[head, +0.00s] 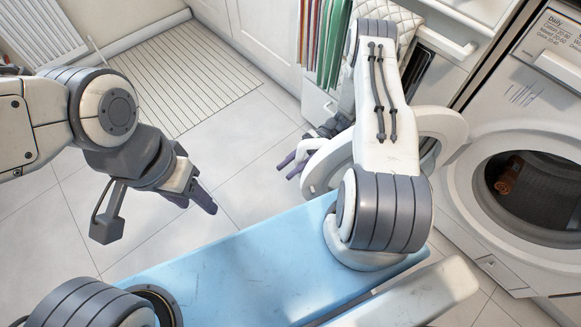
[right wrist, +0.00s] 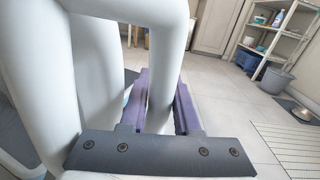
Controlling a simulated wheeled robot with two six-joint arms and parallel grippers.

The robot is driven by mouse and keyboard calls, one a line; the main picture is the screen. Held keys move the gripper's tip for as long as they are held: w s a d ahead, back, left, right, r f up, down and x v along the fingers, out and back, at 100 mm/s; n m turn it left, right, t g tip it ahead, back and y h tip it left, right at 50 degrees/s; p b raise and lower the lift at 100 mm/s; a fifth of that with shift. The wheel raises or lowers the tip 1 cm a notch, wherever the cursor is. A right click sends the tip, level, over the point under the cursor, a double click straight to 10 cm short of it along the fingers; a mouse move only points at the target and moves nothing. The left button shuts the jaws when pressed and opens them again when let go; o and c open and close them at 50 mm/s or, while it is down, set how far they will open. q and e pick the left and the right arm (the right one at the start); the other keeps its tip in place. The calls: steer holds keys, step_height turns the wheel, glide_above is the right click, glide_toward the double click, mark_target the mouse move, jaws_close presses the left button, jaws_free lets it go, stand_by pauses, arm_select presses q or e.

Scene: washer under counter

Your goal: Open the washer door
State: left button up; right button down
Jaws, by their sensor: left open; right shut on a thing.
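The white washer (head: 465,200) stands at the right of the head view with its round drum opening uncovered. Its round white door (head: 443,124) is swung out to the left, partly hidden behind my right arm. My right gripper (head: 290,164) is at the door's far left edge. In the right wrist view its purple fingers (right wrist: 162,108) are shut around a white upright bar (right wrist: 163,65), which looks like part of the door. My left gripper (head: 195,198) is open and empty over the floor, well away from the door.
A brownish item (head: 509,176) lies in the dark drum. Colourful hanging cloths (head: 325,40) and white cabinets (head: 275,30) stand behind the door. A ribbed mat (head: 185,80) lies on the tiles. A shelf (right wrist: 265,35) and grey bucket (right wrist: 276,80) show in the right wrist view.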

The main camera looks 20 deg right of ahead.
steer(key=shift+s+d, duration=0.1)
steer(key=shift+d, duration=0.05)
steer(key=c, duration=0.9)
jaws_free()
